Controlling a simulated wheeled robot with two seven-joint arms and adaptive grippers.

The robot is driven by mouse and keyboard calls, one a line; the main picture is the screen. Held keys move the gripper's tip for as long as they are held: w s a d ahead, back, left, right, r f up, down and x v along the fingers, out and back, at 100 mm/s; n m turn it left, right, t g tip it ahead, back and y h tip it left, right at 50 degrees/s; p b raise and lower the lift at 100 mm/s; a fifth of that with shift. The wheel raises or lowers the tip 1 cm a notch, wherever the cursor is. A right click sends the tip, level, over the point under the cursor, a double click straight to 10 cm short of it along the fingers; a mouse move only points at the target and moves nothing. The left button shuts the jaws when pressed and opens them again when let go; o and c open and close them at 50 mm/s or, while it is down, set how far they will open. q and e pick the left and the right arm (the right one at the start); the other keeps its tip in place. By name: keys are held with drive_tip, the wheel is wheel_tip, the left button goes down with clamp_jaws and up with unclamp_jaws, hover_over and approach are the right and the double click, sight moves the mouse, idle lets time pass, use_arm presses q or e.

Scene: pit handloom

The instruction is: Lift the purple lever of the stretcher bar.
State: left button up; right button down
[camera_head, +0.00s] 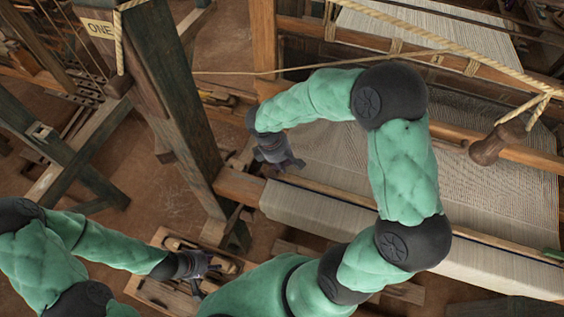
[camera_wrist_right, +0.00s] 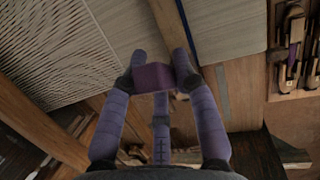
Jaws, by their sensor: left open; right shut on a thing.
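In the right wrist view the purple lever (camera_wrist_right: 152,78) sits between the fingers of my right gripper (camera_wrist_right: 160,62), which is shut on it. A wooden bar (camera_wrist_right: 167,18), which looks like the stretcher bar, runs away just beyond the lever; the fingers hide how the two join. In the head view my right gripper (camera_head: 287,162) is at the left edge of the woven cloth, and the lever cannot be made out there. My left gripper (camera_head: 206,268) is open and empty, low at the left, near a wooden tool tray (camera_head: 157,291).
A thick dark loom post (camera_head: 172,95) stands left of my right gripper. The cloth-covered beam (camera_head: 340,220) and stretched threads (camera_head: 350,150) lie to its right and below. A rope with a wooden handle (camera_head: 489,149) hangs at the right. Brown floor (camera_head: 150,195) is open at left.

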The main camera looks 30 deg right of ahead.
drive_tip(key=shift+s+f+t, duration=0.15)
drive_tip(key=shift+t, duration=0.15)
drive_tip(key=c, duration=0.9)
unclamp_jaws()
drive_tip(key=v, duration=1.2)
drive_tip(key=shift+d, duration=0.25)
